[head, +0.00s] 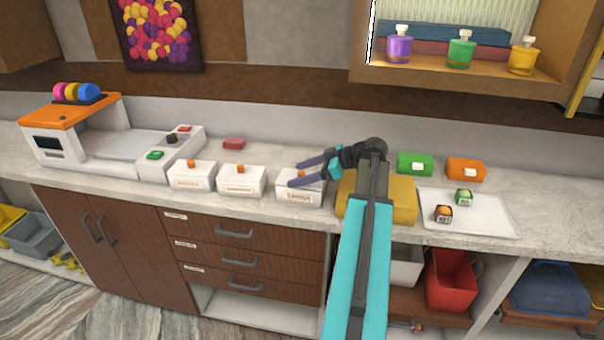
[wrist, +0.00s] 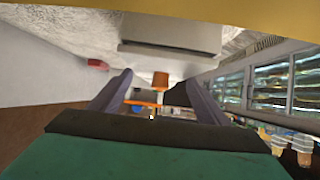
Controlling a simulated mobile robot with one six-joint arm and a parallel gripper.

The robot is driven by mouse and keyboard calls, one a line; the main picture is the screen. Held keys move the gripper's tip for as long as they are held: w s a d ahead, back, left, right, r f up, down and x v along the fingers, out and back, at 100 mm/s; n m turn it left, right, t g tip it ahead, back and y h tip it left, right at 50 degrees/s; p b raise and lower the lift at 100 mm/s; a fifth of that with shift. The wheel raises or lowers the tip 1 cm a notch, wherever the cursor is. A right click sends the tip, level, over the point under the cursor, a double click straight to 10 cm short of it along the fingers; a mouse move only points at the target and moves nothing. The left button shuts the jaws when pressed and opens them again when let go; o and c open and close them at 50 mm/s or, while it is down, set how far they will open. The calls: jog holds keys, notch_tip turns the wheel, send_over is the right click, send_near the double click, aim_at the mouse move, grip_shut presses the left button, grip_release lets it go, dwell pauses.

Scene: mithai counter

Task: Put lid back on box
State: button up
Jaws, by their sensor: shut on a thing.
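Three white boxes with orange knobs on top stand in a row on the counter: the left box (head: 191,178), the middle box (head: 240,182) and the right box (head: 299,192), which has a label on its front. My gripper (head: 296,174) is at the top of the right box. Its two fingers lie on either side of the orange knob (wrist: 161,79) of a white lid (wrist: 168,36), and it is shut on that lid. I cannot tell whether the lid rests fully on the box; the fingers hide part of its top.
A yellow block (head: 402,197) stands close right of the right box, under my arm. A white tray (head: 490,220) with two small cubes lies further right, with green (head: 415,164) and orange (head: 466,169) boxes behind. A white-and-orange machine (head: 75,145) stands left. A shelf with bottles (head: 460,50) hangs above.

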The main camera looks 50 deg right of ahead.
jog(key=shift+f, duration=0.2)
jog(key=o, duration=1)
jog(key=shift+o, duration=0.2)
jog(key=shift+r, duration=0.3)
jog(key=shift+r+p, duration=0.35)
jog(key=shift+p, duration=0.25)
jog(key=b+v, duration=0.3)
jog(key=v, duration=0.9)
jog(key=shift+f, duration=0.15)
jog(key=shift+s+a, duration=0.1)
